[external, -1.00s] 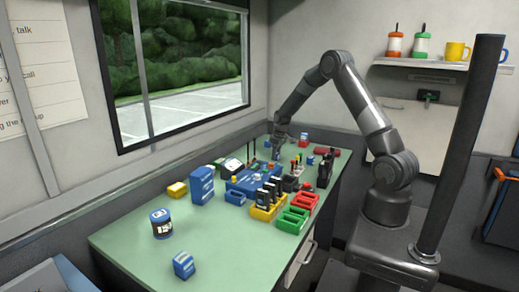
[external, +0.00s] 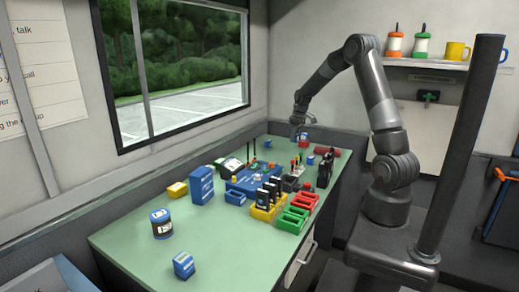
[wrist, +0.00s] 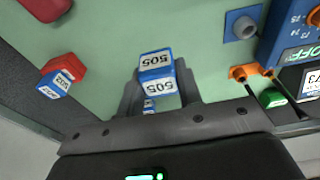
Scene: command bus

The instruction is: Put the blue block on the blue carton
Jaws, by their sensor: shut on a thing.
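My gripper (external: 297,136) is raised over the far end of the green bench. In the wrist view my gripper (wrist: 157,90) is shut on a blue block (wrist: 157,82) with a white label reading 505. In the external view the held block is too small to make out clearly. A tall blue carton (external: 201,186) stands upright on the bench's left side, well away from my gripper. A smaller blue box (external: 183,265) stands at the near end; which of the two the task names as carton I cannot tell.
A yellow block (external: 177,189) and a dark blue can (external: 160,222) are nearby. Red (wrist: 72,68) and blue (wrist: 52,88) blocks show in the wrist view.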

